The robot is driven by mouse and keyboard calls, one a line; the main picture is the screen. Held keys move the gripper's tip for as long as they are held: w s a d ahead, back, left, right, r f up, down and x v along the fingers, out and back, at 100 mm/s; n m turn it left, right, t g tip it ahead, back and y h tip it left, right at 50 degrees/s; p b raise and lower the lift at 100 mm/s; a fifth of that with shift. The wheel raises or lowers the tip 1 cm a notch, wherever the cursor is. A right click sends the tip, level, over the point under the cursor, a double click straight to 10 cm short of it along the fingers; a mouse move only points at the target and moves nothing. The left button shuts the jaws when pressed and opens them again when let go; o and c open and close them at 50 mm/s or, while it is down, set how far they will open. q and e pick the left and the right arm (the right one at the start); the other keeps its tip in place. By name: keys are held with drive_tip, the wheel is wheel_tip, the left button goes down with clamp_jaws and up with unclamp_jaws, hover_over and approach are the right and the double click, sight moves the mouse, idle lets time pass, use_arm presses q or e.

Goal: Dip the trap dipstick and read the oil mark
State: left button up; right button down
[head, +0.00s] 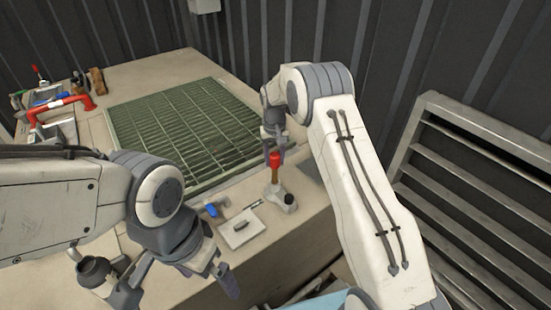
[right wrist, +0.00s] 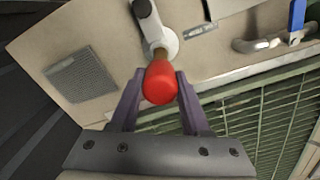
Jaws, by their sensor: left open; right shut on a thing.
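The trap dipstick has a red handle (head: 275,158) and a thin brownish shaft below it. It stands upright over a pale grey fitting (head: 281,198) near the bench's front edge, and the shaft's lower end is hidden there. My right gripper (head: 274,149) comes from above and is shut on the red handle. In the right wrist view, the handle (right wrist: 160,83) sits between the two fingers, with the fitting (right wrist: 163,42) beyond it. No oil mark can be made out. My left gripper (head: 212,270) is open and empty, at the bench front, left of and nearer than the fitting.
A white pad (head: 241,232) with a small dark item lies left of the fitting, beside a blue-handled valve (head: 212,209). A green grating (head: 180,125) covers the bench middle. A red bent handle (head: 62,106) is at far left. A slatted metal panel (head: 480,190) stands at right.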

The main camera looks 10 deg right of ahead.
wheel_tip(320, 180, up, 14)
drive_tip(key=p, duration=0.7)
drive_tip(key=shift+r, duration=0.2)
drive_tip(key=shift+w, duration=0.1)
drive_tip(key=shift+c, duration=1.8)
unclamp_jaws()
drive_tip(key=shift+r, duration=0.15)
